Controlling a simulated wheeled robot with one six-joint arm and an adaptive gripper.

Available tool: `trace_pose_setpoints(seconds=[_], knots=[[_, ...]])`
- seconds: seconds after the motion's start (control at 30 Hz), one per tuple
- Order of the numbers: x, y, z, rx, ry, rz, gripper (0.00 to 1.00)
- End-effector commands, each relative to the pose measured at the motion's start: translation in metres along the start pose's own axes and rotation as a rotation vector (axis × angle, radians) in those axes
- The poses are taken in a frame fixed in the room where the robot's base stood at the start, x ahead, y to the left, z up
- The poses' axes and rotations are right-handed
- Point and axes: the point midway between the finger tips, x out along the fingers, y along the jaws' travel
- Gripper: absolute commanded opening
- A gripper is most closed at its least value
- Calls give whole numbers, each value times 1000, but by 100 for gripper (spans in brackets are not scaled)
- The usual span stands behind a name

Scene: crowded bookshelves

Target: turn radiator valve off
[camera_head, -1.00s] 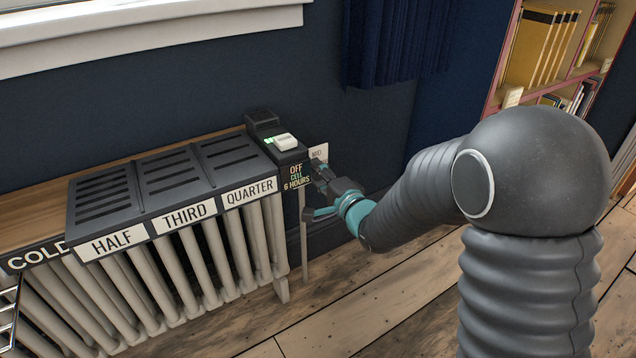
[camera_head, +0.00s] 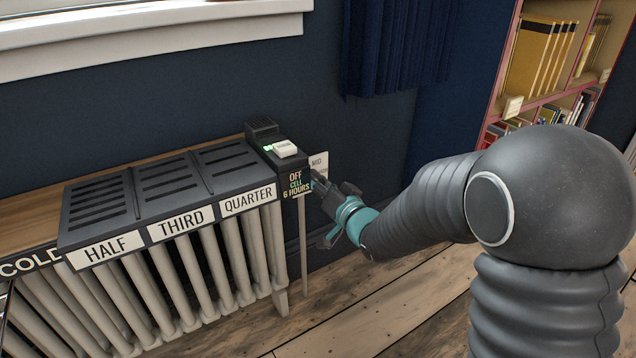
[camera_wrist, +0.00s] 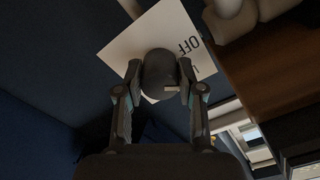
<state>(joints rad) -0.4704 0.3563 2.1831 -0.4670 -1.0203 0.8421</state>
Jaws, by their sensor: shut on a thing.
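The radiator valve is a dark, rounded knob (camera_wrist: 158,68) in the wrist view. It sits in front of a white card (camera_wrist: 185,22) that reads "OFF" at an angle. My gripper (camera_wrist: 159,76) has one finger on each side of the knob and is shut on it. The knob is hidden there by my gripper and a black box.
The pale radiator (camera_head: 212,262) has black slotted covers (camera_head: 165,183) labelled HALF, THIRD and QUARTER. A curtain (camera_head: 396,50) and bookshelf (camera_head: 545,60) are behind. The wooden floor (camera_head: 400,305) is clear.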

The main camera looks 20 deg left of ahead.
Motion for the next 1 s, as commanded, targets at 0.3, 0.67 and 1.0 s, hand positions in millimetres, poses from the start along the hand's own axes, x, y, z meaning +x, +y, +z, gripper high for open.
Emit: trace_pose_setpoints(seconds=[0.3,0.67,1.0], knots=[[0,0,1,-286,-2,0,3],[0,0,1,-516,-2,0,3],[0,0,1,-595,-2,0,3]])
